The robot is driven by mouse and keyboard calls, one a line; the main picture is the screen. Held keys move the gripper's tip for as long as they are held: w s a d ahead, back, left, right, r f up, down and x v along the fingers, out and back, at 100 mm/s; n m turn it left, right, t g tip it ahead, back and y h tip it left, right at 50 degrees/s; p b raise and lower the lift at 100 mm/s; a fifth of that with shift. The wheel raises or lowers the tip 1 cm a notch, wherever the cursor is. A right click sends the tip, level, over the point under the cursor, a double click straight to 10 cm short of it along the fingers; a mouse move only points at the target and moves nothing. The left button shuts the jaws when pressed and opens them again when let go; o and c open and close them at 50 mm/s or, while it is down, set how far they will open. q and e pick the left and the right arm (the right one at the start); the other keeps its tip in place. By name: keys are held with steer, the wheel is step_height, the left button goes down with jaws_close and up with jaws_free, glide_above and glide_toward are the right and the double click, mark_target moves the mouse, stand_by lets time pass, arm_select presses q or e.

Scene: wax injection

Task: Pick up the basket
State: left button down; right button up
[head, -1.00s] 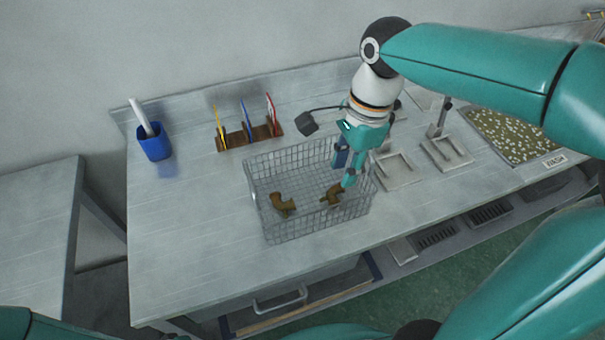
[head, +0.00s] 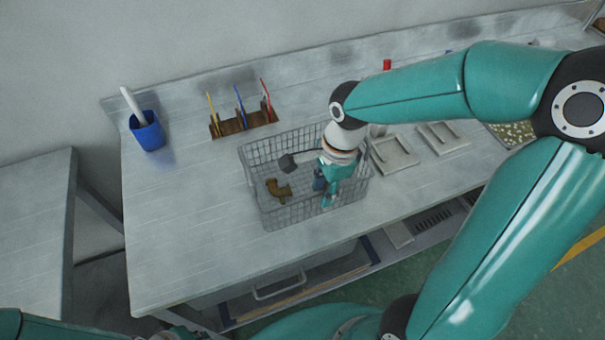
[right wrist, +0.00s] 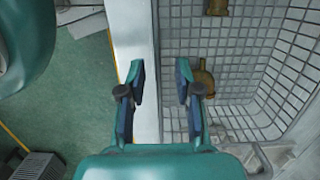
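The grey wire-mesh basket (head: 255,185) stands upright on the workbench (head: 185,220). It holds a brass-brown elbow-shaped piece (head: 278,189). In the right wrist view two brown pieces, a nearer one (right wrist: 203,77) and a farther one (right wrist: 217,6), lie inside the basket (right wrist: 240,52). My right gripper (head: 323,192) points down at the basket's front right part. In the right wrist view my right gripper (right wrist: 160,78) is open and empty, its fingers on either side of the basket's near edge. I cannot tell whether they touch it. My left gripper is out of view.
A blue cup (head: 148,132) with a white stick and a wooden rack (head: 243,122) with coloured tools stand behind the basket. Metal stands (head: 393,155) are close on its right. The bench is clear left of the basket. A drawer handle (head: 279,285) shows below.

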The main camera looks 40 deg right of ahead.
mark_target(315, 210)
steer(key=f, duration=0.2)
steer(key=a+f, duration=0.1)
steer(key=f, duration=0.1)
steer(key=shift+w+f, duration=0.1)
steer(key=shift+f, duration=0.05)
jaws_close()
